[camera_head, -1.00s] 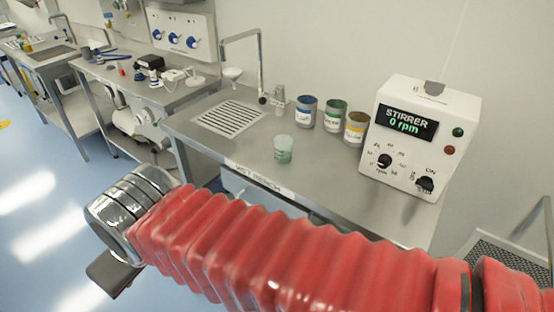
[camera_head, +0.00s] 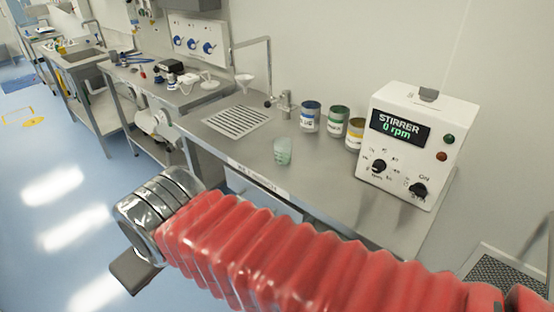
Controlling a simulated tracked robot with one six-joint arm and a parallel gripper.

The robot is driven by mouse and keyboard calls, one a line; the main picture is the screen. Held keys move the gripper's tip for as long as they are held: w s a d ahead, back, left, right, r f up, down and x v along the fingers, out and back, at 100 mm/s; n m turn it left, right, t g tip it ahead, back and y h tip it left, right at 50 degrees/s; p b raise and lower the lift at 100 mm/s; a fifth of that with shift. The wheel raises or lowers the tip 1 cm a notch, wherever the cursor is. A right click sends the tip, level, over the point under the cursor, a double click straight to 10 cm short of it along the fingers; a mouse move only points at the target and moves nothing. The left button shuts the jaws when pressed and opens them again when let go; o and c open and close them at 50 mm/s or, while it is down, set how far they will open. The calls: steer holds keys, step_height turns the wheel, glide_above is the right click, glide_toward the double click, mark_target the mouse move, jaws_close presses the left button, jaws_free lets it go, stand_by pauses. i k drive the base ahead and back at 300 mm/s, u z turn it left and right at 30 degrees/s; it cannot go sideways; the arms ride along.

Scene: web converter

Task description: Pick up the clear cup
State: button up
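The clear cup (camera_head: 283,152) stands upright on the steel bench (camera_head: 225,150), near its front edge. It looks translucent and greenish. My gripper (camera_head: 132,270) is at the lower left, at the end of my red bellows-covered arm, in front of the bench and left of the cup. Only a dark part shows below the metal collar. The gripper is apart from the cup, and whether its fingers are open or shut does not show.
A blue can (camera_head: 310,116), a green can (camera_head: 337,121) and a yellow can (camera_head: 355,134) stand behind the cup. A white stirrer box (camera_head: 415,145) reading 0 rpm stands to the right. A drain grate (camera_head: 238,121) and faucet (camera_head: 268,70) are at left. Bench space around the cup is clear.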

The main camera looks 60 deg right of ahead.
mark_target(283, 151)
steer(key=z, duration=0.15)
steer(key=i, duration=0.9)
steer(key=u, duration=0.05)
